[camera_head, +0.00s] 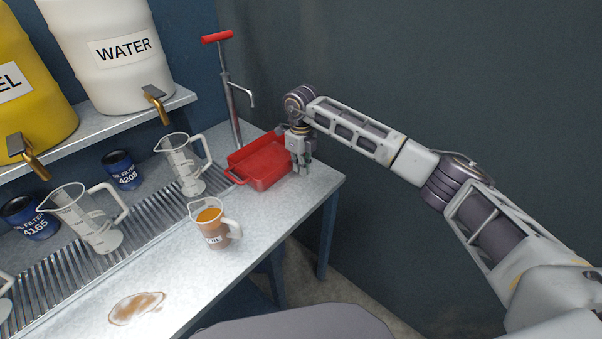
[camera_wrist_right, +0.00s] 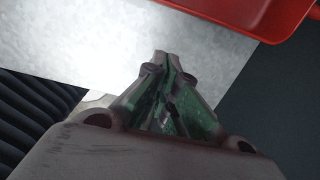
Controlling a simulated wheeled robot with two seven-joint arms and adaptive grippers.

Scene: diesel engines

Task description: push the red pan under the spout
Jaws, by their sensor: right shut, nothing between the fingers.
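The red pan (camera_head: 263,166) lies on the metal bench near its far right end. Its rim and a corner show at the top right of the right wrist view (camera_wrist_right: 262,18). The spout (camera_head: 249,96) juts from a hand pump with a red handle (camera_head: 217,37), standing behind the pan. The pan sits in front of the pump, toward the right. My right gripper (camera_head: 303,170) is shut and empty, pointing down beside the pan's right side. Its closed fingertips (camera_wrist_right: 167,58) show over the bench in the wrist view. My left gripper is not in view.
A jug of brown liquid (camera_head: 213,226) stands left of the pan. Clear measuring jugs (camera_head: 186,167) stand along a drain grate (camera_head: 150,222). A brown spill (camera_head: 136,309) lies at the front. A shelf (camera_head: 95,122) holds the water barrel (camera_head: 110,55) and a yellow barrel (camera_head: 28,85).

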